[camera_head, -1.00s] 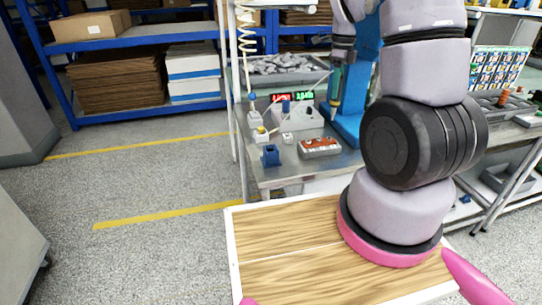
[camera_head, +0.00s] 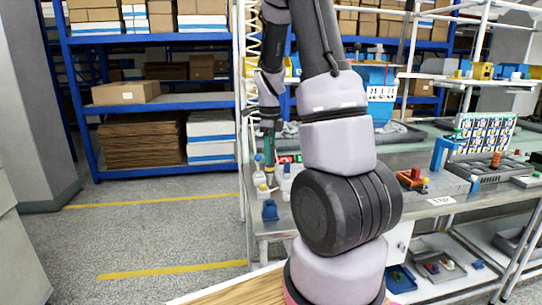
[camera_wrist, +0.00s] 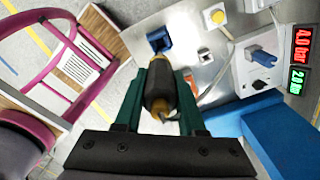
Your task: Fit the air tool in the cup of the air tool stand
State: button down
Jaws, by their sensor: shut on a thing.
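The air tool (camera_wrist: 160,75) is a dark cylinder with a tan end, held between the green fingers of my gripper (camera_wrist: 161,68) in the wrist view. My gripper (camera_head: 268,140) is above the left part of the bench in the head view, seen small and partly cluttered. The air tool stand, a small blue block (camera_head: 270,210), sits at the bench's front left corner. It also shows in the wrist view (camera_wrist: 157,37), just beyond the tool's far end. The tool appears apart from the stand; the exact gap is unclear. The cup's opening is not clearly seen.
A yellow button box (camera_wrist: 216,17) and a grey box with a blue knob (camera_wrist: 262,55) stand beside the stand. Red and green displays (camera_wrist: 300,45) are at the right. A blue post (camera_wrist: 270,135) rises close to my gripper. Hoses lie nearby.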

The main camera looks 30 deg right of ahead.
aim_at(270, 170)
jog(key=shift+a, duration=0.1)
jog(key=shift+f, duration=2.85)
jog(key=shift+f, duration=3.05)
jog(key=shift+c, duration=2.1)
grip_release()
notch_tip(270, 170, up, 11)
jog(key=shift+f, duration=0.1)
